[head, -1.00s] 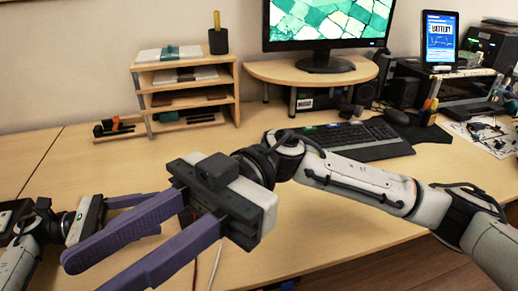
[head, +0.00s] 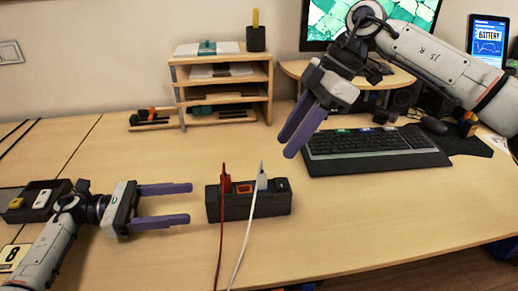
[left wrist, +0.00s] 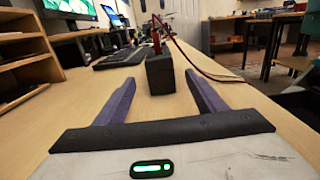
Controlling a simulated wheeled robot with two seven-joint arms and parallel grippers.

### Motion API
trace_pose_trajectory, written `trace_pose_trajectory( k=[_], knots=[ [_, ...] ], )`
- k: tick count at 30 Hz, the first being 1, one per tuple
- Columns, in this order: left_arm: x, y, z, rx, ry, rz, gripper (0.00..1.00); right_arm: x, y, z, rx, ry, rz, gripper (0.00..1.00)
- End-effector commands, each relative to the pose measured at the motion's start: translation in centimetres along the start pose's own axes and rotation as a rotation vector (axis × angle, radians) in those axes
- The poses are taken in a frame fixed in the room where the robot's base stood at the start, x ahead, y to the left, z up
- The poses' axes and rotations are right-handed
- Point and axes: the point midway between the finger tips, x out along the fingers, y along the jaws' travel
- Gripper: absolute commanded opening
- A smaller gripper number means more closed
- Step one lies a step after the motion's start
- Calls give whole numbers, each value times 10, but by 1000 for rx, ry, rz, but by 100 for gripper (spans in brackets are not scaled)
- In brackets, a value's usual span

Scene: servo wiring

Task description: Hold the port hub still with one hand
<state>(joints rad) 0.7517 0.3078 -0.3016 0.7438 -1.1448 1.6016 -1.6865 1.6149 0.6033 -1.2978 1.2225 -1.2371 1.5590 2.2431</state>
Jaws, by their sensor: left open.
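The port hub (head: 262,205) is a dark block lying on the desk, with a red plug (head: 226,178) and a white plug (head: 262,178) in its top. A red and a white cable run from them toward the front edge. In the left wrist view the hub (left wrist: 160,75) stands end-on beyond my fingers. My left gripper (head: 190,204) is open, just left of the hub, its two purple fingers pointing at the hub's end and apart from it. My right gripper (head: 290,140) is raised above the desk, up and right of the hub, with nothing seen between its fingers.
A keyboard (head: 370,145) on a dark mat lies right of the hub. A wooden shelf (head: 222,85) stands at the back.

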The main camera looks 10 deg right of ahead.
Motion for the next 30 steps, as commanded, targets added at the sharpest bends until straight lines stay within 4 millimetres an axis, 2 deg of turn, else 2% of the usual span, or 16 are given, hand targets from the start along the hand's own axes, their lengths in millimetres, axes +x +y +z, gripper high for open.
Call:
trace_pose_trajectory(
  k=[5,12,18,23,30],
  knots=[
    [23,-1,0,2,-2,-3,64,0,0,1,2,-3,1,31],
    [66,-1,0,0,-3,-3,64,0,0,0,0,-1,0,31],
    [91,0,0,0,-2,-1,64,0,0,0,0,0,0,31],
    [100,0,0,0,-1,0,64,0,0,0,0,0,0,31],
    [100,0,0,0,0,0,64,0,0,0,0,0,0,31]
  ],
)
